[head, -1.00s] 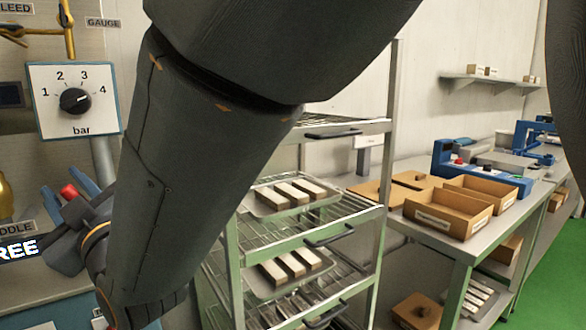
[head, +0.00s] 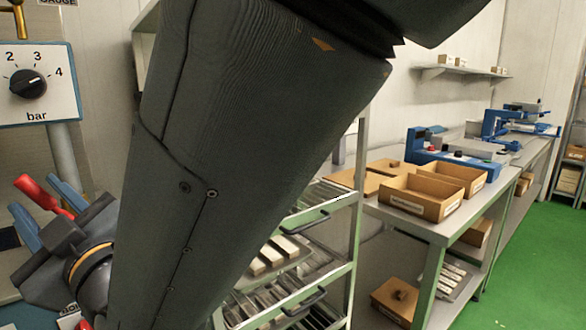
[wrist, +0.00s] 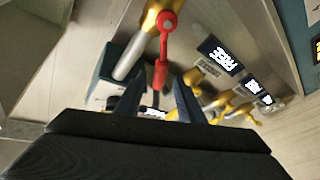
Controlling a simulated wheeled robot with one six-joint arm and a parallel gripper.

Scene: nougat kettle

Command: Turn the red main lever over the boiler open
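The red lever (wrist: 162,60) sits on a yellow valve body with a pale pipe at the top middle of the wrist view. Its handle points down the picture, towards my gripper. My gripper (wrist: 157,78) is open, its two fingers one on each side of the handle's free end, with a gap visible at both sides. In the head view the red lever (head: 36,190) shows at the lower left between the blue fingers of my gripper (head: 38,194). My forearm hides the middle of that view.
A dial plate marked bar (head: 30,85) is above the gripper. Several yellow valves (wrist: 235,112) and lit FREE labels (wrist: 220,55) lie to the right in the wrist view. A tray rack (head: 348,240) and a bench with cardboard boxes (head: 420,197) stand right. Green floor (head: 540,250) is clear.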

